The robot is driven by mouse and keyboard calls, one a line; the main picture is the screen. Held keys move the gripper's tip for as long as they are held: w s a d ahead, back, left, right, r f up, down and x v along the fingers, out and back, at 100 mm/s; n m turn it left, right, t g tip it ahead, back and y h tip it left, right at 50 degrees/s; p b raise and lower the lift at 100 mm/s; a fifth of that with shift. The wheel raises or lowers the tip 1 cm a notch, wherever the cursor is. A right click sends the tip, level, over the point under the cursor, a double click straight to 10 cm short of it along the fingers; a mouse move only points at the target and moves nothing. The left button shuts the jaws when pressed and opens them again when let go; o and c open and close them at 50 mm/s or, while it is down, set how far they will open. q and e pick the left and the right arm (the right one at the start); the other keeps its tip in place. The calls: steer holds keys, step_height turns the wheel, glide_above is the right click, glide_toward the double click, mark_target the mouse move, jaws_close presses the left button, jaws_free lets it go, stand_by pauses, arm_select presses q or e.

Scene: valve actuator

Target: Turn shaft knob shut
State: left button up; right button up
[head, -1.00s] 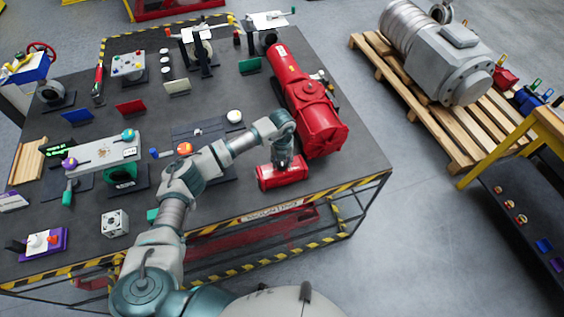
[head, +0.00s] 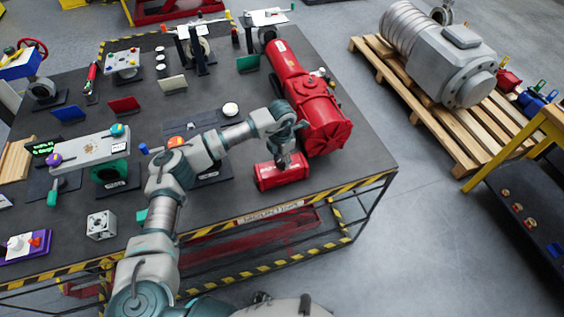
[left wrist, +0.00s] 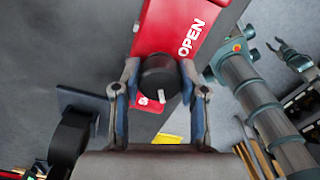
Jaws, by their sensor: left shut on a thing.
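A red valve actuator (head: 305,105) lies on the dark table, with a smaller red box (head: 268,176) at its near end. In the left wrist view the red housing (left wrist: 172,30) bears the white word OPEN. A round black knob (left wrist: 158,78) with a white pointer mark stands out from it. The pointer points toward the lower right, away from OPEN. My left gripper (left wrist: 158,92) has its fingers on both sides of the knob and is shut on it. In the head view my left gripper (head: 287,158) is above the red box and hides the knob. Another claw-like gripper, apparently my right (left wrist: 286,50), shows small in the left wrist view.
A grey motor on a wooden pallet (head: 400,85) is on the floor to the right. Floor between them is clear.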

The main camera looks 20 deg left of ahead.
arm_select(q)
steer(key=m+b, duration=0.2)
steer(key=m, duration=0.2)
steer(key=shift+m, duration=0.3)
steer(key=shift+m+b, duration=0.55)
steer(key=shift+m, duration=0.15)
arm_select(e)
steer(key=shift+w+a+f, duration=0.1)
steer(key=shift+w+f, duration=0.35)
steer(key=shift+f, duration=0.25)
steer(key=shift+w+a+f, duration=0.1)
steer(key=shift+w+f, duration=0.35)
steer(key=shift+f, duration=0.2)
arm_select(q)
steer(key=o, duration=1.2)
steer(key=shift+c, duration=0.2)
arm_select(e)
steer(key=shift+a, duration=0.1)
arm_select(q)
step_height(320, 180, up, 12)
steer(key=shift+w, duration=0.1)
steer(key=shift+f, duration=0.1)
